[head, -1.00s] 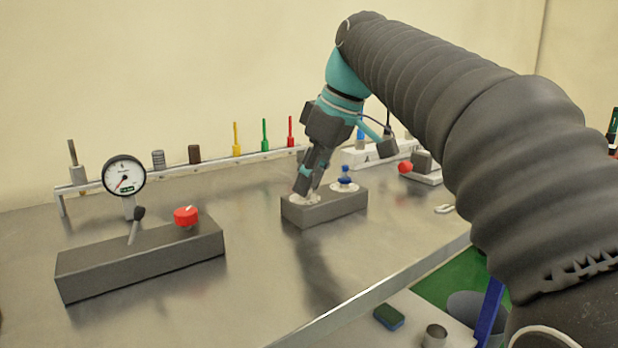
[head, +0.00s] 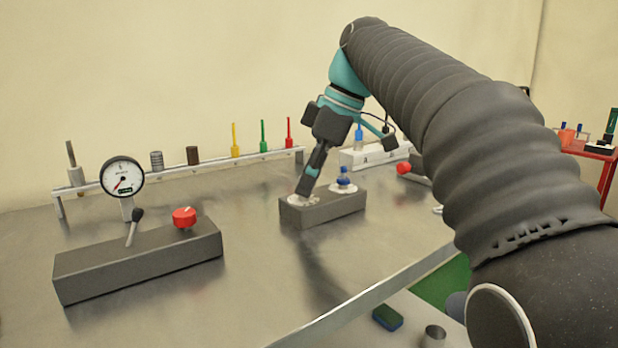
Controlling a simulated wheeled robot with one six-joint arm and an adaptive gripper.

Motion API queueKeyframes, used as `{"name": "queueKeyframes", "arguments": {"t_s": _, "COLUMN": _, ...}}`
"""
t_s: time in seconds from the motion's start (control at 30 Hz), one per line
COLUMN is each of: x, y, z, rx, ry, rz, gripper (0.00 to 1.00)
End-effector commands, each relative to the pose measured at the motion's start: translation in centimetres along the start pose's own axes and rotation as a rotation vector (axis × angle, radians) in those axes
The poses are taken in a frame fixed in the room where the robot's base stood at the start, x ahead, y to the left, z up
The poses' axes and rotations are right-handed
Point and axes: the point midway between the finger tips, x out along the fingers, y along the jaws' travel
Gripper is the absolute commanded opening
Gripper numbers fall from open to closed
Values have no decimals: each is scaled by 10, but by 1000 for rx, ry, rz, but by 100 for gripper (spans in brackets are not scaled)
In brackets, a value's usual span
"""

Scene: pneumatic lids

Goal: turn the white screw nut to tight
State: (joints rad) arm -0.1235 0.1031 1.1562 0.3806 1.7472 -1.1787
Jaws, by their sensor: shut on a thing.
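The white screw nut (head: 295,200) sits on the left part of the top of a small grey block (head: 325,211), in the middle of the bench. My gripper (head: 303,192) points down and is shut on the nut, hiding most of it. A second white piece with a blue fitting (head: 343,180) stands on the right part of the same block, apart from my gripper. How far the nut is turned cannot be seen.
At left, a longer grey block (head: 140,262) carries a dial gauge (head: 123,177), a black lever (head: 134,225) and a red knob (head: 184,217). Behind, a rail (head: 205,162) holds several coloured pegs. A white block marked A (head: 375,156) stands behind right. The bench front is clear.

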Motion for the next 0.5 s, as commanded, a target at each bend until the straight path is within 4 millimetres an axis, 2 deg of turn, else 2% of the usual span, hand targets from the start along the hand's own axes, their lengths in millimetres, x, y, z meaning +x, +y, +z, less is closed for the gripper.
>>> {"name": "queueKeyframes", "arguments": {"t_s": 0.17, "x": 0, "y": 0, "z": 0, "rx": 0, "ry": 0, "rz": -1, "gripper": 0}}
{"name": "queueKeyframes", "arguments": {"t_s": 0.2, "x": 0, "y": 0, "z": 0, "rx": 0, "ry": 0, "rz": -1, "gripper": 36}}
{"name": "queueKeyframes", "arguments": {"t_s": 0.27, "x": 0, "y": 0, "z": 0, "rx": 0, "ry": 0, "rz": -1, "gripper": 51}}
{"name": "queueKeyframes", "arguments": {"t_s": 0.5, "x": 0, "y": 0, "z": 0, "rx": 1, "ry": 0, "rz": 0, "gripper": 51}}
